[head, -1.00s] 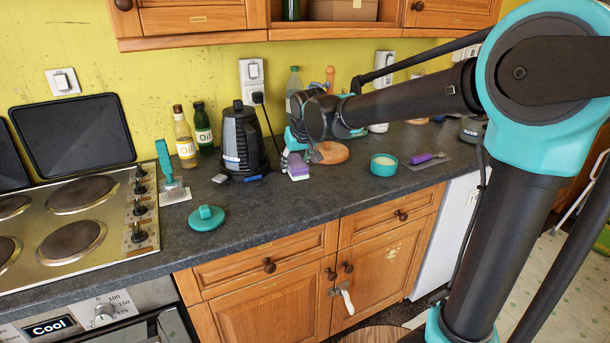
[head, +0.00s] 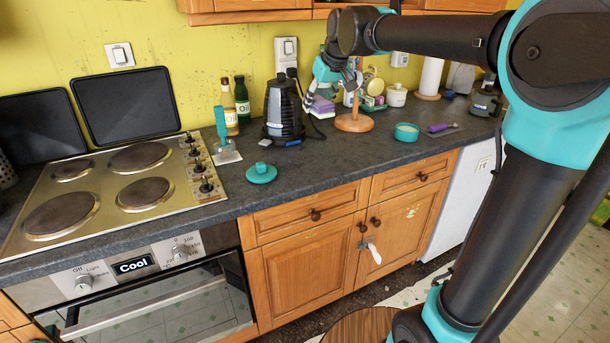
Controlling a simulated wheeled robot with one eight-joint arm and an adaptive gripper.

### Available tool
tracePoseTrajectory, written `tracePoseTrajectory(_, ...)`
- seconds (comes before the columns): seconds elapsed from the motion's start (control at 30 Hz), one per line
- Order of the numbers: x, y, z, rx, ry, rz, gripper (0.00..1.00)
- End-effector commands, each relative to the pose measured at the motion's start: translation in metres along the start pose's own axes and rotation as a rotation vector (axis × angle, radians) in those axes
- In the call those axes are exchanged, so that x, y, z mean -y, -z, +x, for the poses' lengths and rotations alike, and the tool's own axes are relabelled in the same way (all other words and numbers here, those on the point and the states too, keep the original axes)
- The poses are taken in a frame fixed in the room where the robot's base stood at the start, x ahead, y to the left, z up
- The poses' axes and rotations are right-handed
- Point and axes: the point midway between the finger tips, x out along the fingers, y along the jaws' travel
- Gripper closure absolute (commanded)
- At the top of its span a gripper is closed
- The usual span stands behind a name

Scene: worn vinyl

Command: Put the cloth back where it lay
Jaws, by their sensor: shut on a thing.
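My gripper (head: 314,92) is above the back of the worktop, between the black kettle and a wooden stand. It points down and is shut on a small purple thing (head: 322,106), which looks like the folded cloth. The arm and the jaws partly cover it, so its outline is unclear. From this view I cannot tell whether it hangs clear of the worktop (head: 340,152) or touches it. No other cloth can be made out for certain on the worktop.
The kettle (head: 282,112) stands left of my gripper, the wooden stand (head: 353,123) right. A teal bowl (head: 406,132), a purple-handled tool (head: 441,128) and a teal lid (head: 261,173) lie nearer the front. Oil bottles (head: 243,100) stand at the wall.

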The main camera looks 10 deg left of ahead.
Motion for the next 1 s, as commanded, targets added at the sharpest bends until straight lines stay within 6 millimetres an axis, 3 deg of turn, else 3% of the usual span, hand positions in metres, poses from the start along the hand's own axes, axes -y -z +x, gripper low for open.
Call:
tracePoseTrajectory(0.17, -0.001, -0.012, 0.021, -0.001, 0.001, -0.003, 0.81)
tracePoseTrajectory(0.6, -0.001, -0.063, 0.114, -0.001, 0.001, -0.002, 0.81)
tracePoseTrajectory(1.0, -0.001, -0.085, 0.152, 0.0, 0.001, -0.002, 0.81)
